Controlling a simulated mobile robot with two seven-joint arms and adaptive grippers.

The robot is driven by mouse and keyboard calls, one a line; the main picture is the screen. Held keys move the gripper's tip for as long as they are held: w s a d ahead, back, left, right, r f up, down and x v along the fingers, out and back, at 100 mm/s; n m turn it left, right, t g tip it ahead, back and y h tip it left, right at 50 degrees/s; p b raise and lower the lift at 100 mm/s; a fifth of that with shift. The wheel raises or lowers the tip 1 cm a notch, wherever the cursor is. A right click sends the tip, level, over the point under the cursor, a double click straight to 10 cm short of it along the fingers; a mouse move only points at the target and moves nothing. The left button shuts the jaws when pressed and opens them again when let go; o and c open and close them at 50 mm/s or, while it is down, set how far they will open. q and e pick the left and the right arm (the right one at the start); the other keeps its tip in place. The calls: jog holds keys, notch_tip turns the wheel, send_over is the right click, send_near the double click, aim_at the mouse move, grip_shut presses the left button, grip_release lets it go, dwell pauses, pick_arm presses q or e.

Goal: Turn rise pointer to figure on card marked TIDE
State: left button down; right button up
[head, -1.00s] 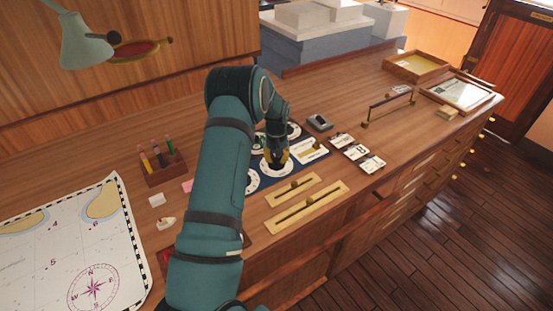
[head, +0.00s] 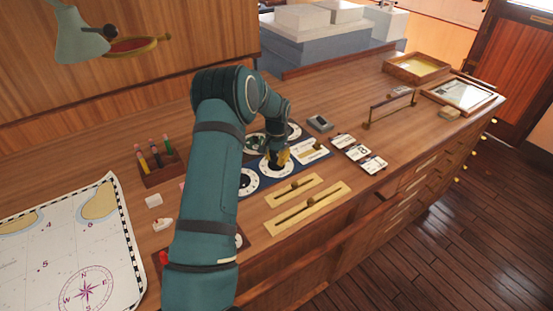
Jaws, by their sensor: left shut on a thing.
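A dark blue panel (head: 266,183) with several round white dials lies on the wooden desk. My left gripper (head: 278,166) points down over the front right dial (head: 287,172) and is shut on its pointer, which is mostly hidden by the fingers. The front left dial (head: 248,182) shows a dark centre. Two more dials show behind, a back left dial (head: 254,144) and a back right dial (head: 294,131), partly covered by my arm. My right gripper is not in view.
Two brass slider plates (head: 306,207) lie in front of the panel. A pen rack (head: 163,167) and a chart (head: 75,245) are at left. A small grey box (head: 320,122), a barred handle (head: 390,106) and trays (head: 417,67) are at right.

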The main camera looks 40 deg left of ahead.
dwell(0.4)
pick_arm(q)
jog(key=c, duration=0.8)
grip_release()
notch_tip(320, 180, up, 12)
jog(key=shift+f, duration=0.1)
